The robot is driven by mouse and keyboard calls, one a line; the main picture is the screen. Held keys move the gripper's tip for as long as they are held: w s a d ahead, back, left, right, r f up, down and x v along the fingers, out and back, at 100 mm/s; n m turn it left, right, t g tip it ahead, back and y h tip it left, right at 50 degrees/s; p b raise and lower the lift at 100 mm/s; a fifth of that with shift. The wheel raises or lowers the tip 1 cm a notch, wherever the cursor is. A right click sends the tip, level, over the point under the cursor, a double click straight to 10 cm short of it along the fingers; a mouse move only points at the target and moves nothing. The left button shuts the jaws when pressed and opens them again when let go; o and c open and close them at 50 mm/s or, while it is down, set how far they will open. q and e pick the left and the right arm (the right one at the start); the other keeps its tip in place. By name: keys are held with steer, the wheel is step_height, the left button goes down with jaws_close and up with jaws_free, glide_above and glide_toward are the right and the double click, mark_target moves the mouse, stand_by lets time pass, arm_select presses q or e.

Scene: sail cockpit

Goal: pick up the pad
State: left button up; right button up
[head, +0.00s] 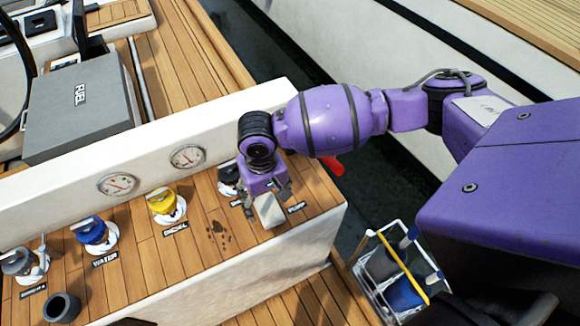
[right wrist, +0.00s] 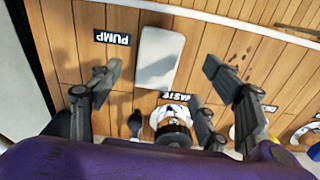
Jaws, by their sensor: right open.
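The pad, a pale grey rounded rectangular block (head: 268,211), lies on the wooden-topped bench near its right end, beside the PUMP label. It also shows in the right wrist view (right wrist: 160,58), between and beyond my fingertips. My right gripper (head: 267,197) is above the bench at the pad, pointing down. In the right wrist view its fingers (right wrist: 162,68) are spread wide, one on each side of the pad, with nothing held. I cannot tell the exact height of the fingertips above the wood. My left gripper is not in view.
A dark-capped valve (right wrist: 172,125) by the WASTE label is close to my right gripper. Yellow (head: 163,203) and blue (head: 91,231) valves, a dark cup (head: 62,307) and dark stains (head: 219,234) are further left. A white caddy (head: 372,302) holding blue items stands below, at right.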

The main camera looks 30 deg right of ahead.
mark_target(268, 208)
steer(key=f, duration=0.4)
steer(key=shift+w+d+f, duration=0.1)
steer(key=shift+w+f, duration=0.25)
steer(key=shift+f, duration=0.4)
steer(key=c, duration=1.1)
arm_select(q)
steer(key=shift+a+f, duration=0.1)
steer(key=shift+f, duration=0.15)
arm_select(e)
steer(key=shift+c, duration=0.2)
